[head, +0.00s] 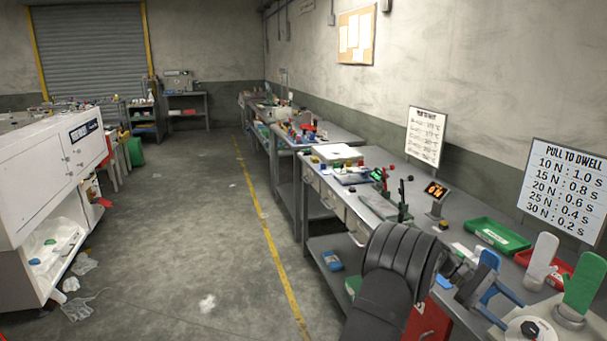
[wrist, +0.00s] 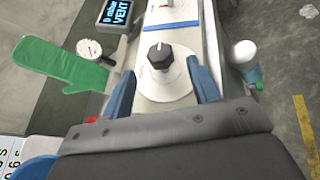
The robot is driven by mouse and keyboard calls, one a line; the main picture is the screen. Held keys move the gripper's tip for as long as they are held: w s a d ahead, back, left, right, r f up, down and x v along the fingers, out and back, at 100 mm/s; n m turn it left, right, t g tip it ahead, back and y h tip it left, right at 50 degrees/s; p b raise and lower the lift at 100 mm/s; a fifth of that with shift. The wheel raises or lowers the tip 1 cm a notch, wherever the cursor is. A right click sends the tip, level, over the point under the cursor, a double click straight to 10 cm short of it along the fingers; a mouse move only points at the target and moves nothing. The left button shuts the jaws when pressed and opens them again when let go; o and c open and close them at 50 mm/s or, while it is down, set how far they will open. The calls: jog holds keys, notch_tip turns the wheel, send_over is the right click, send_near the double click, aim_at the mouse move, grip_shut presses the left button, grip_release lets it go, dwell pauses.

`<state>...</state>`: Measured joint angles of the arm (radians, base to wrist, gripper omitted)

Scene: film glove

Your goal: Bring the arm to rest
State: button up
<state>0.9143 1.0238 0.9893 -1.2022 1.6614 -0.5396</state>
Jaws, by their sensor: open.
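My gripper (head: 513,315) is at the right front of the bench in the head view, its blue fingers pointing toward a black knob (head: 530,328) on a pale round dial. In the wrist view my gripper (wrist: 162,72) is open and empty, with one blue finger on each side of the dial. The black knob (wrist: 160,58) stands between and ahead of the fingertips, with clear gaps on both sides. My arm, in a dark sleeve, reaches over the bench's front edge. I cannot tell the gripper's exact height above the dial.
A green mitten shape (head: 583,285) and a white one (head: 540,260) stand close by. A green tray (head: 497,236) and a red tray (head: 545,268) lie behind. A small display (wrist: 125,14) and round gauge (wrist: 88,49) are near the dial. The aisle floor (head: 190,220) is mostly open.

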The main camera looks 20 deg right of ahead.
aim_at(537, 331)
jog(key=x, duration=0.8)
jog(key=shift+s, duration=0.1)
jog(key=v, duration=1.7)
jog(key=x, duration=1.7)
jog(key=shift+s+d+f, duration=0.1)
jog(key=shift+s, duration=0.1)
jog(key=shift+w+n+h, duration=0.25)
jog(key=shift+n+h, duration=0.75)
jog(key=shift+h, duration=0.1)
jog(key=n+h, duration=0.1)
jog(key=n+t+h, duration=0.1)
jog(key=shift+d+r+n+h, duration=0.2)
jog(key=shift+n+h, duration=0.1)
jog(key=shift+h, duration=0.1)
jog(key=n+t+h, duration=0.1)
jog(key=n, duration=0.1)
jog(key=n+t+h, duration=0.1)
jog(key=n+h, duration=0.1)
jog(key=n+t+h, duration=0.1)
jog(key=h, duration=0.1)
jog(key=shift+w+d+r+n+t, duration=0.1)
jog(key=shift+w+d+n+t, duration=0.05)
jog(key=shift+w+n+t, duration=0.2)
jog(key=v, duration=1.1)
